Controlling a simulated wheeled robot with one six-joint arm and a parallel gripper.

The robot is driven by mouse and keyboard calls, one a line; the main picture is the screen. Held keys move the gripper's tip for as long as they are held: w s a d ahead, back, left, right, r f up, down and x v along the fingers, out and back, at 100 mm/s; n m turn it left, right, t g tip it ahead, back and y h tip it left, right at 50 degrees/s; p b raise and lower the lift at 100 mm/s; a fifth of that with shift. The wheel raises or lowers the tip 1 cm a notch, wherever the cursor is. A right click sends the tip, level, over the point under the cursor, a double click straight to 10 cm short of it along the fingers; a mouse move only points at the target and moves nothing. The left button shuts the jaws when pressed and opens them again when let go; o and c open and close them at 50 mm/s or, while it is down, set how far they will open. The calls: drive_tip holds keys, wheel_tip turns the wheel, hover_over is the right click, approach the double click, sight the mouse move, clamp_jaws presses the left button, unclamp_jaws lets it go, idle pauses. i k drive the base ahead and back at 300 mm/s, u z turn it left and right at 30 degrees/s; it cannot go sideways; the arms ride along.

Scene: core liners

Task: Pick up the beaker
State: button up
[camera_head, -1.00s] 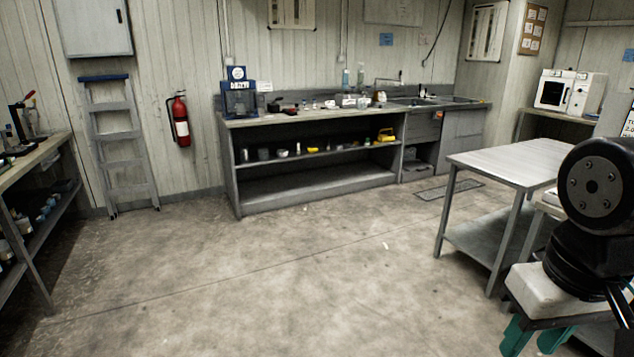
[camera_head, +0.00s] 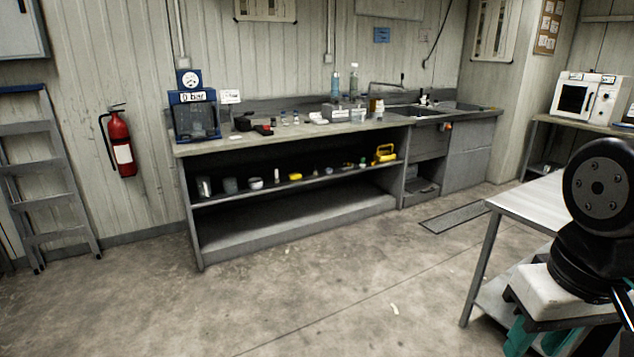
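I cannot make out for certain which item is the beaker. Small vessels stand on the middle shelf of the long bench: a grey cup (camera_head: 204,187), another grey cup (camera_head: 230,185) beside it and a white bowl-like cup (camera_head: 255,183). Several small containers and clear bottles (camera_head: 353,80) stand on the bench top, too small to tell apart. Part of my arm shows at the right edge, but my gripper is not in view.
The long bench (camera_head: 290,138) stands along the back wall, with a blue press (camera_head: 195,115) on its left end and a sink (camera_head: 405,111) at its right. A metal table (camera_head: 530,205) stands at right. The floor (camera_head: 300,300) ahead is mostly clear.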

sight(357, 117)
drive_tip(key=z, duration=0.05)
drive_tip(key=i, duration=4.15)
drive_tip(key=z, duration=0.05)
